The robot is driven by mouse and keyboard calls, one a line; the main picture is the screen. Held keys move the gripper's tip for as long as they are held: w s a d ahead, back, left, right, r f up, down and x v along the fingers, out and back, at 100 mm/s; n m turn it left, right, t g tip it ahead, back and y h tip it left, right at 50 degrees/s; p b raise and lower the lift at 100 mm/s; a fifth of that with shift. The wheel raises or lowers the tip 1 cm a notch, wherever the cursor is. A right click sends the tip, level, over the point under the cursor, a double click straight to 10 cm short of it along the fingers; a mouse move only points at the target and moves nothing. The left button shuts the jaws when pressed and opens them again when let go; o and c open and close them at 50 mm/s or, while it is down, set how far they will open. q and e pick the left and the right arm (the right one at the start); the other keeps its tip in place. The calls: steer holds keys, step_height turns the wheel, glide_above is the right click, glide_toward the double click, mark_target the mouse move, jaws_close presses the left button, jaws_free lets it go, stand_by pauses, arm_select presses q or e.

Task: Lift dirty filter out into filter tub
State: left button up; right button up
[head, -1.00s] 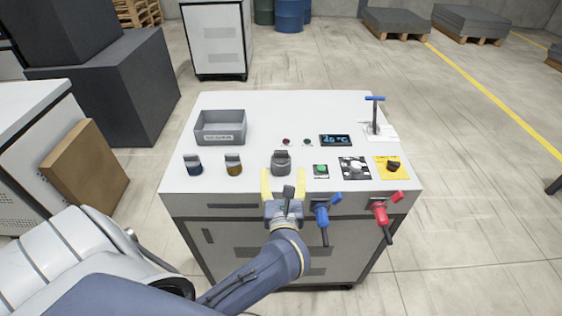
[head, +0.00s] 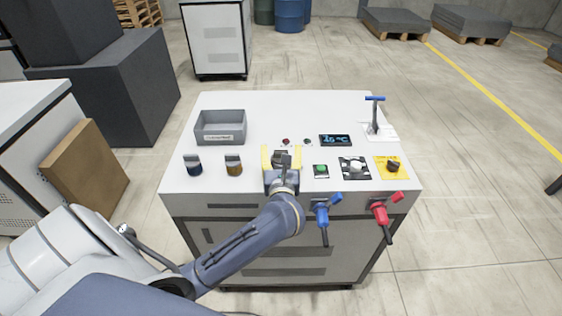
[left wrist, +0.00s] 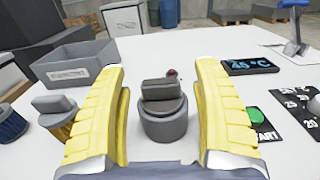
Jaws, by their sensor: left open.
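The dirty filter appears to be the grey round piece with a flat grip on top (left wrist: 163,112), standing at the middle of the white cabinet top (head: 270,108). My left gripper (head: 282,151) is open. Its yellow fingers stand on either side of the filter, with visible gaps in the left wrist view (left wrist: 158,72). In the head view the gripper partly hides the filter. The filter tub (head: 220,138) is an open grey box with a label, at the back left of the top. My right gripper is not in view.
A blue-bodied filter (head: 194,165) and an amber-bodied one (head: 234,165) stand to the left. To the right are a green start button (head: 321,169), a dial (head: 355,167), a yellow-plated switch (head: 392,167), a display (head: 335,140) and a blue-topped lever (head: 375,115). Blue and red valve handles jut from the front.

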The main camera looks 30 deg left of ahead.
arm_select(q)
steer(key=shift+w+a, duration=0.1)
steer(key=shift+w, duration=0.05)
steer(key=c, duration=1.3)
